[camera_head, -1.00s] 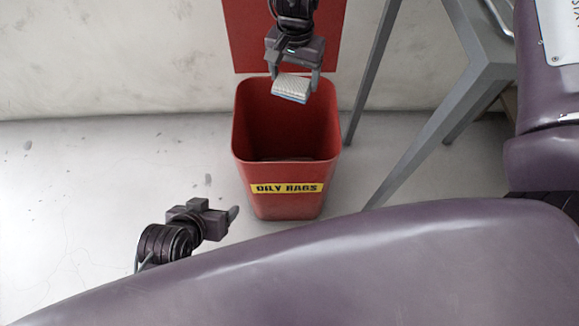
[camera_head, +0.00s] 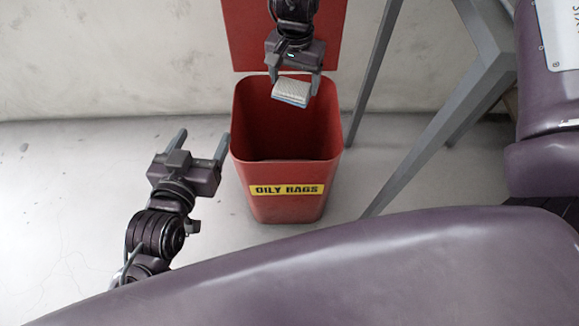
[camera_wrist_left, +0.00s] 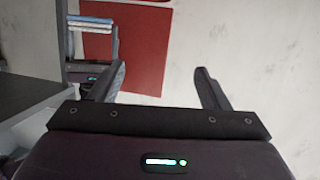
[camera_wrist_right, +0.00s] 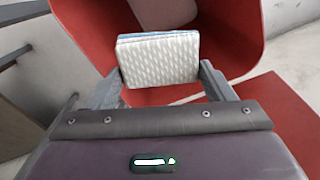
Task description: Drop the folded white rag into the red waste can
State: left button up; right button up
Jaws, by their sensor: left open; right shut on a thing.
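The folded white rag (camera_head: 291,92) has a ribbed face and a bluish edge. My right gripper (camera_head: 293,86) is shut on it and holds it over the back part of the open mouth of the red waste can (camera_head: 290,205). In the right wrist view the rag (camera_wrist_right: 158,60) sits between both fingers, with the can's inside beyond it. The can stands on the floor, and its yellow label reads "OILY RAGS". My left gripper (camera_head: 202,140) is open and empty, left of the can. The rag also shows in the left wrist view (camera_wrist_left: 90,22), far off at the upper left.
The red lid (camera_head: 240,35) stands raised against the wall behind the can. Grey metal legs (camera_head: 440,130) stand to the right of the can. The floor (camera_head: 60,200) at left is clear.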

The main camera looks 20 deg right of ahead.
jog(key=shift+f+b, duration=0.7)
jog(key=shift+b, duration=0.1)
pick_arm(q)
notch_tip(320, 180, up, 14)
jog(key=t+h, duration=0.2)
jog(key=t, duration=0.5)
jog(key=shift+w+a+h, duration=0.3)
jog(key=shift+w+a, duration=0.1)
jog(key=shift+w, duration=0.05)
pick_arm(e)
jog(key=o, duration=1)
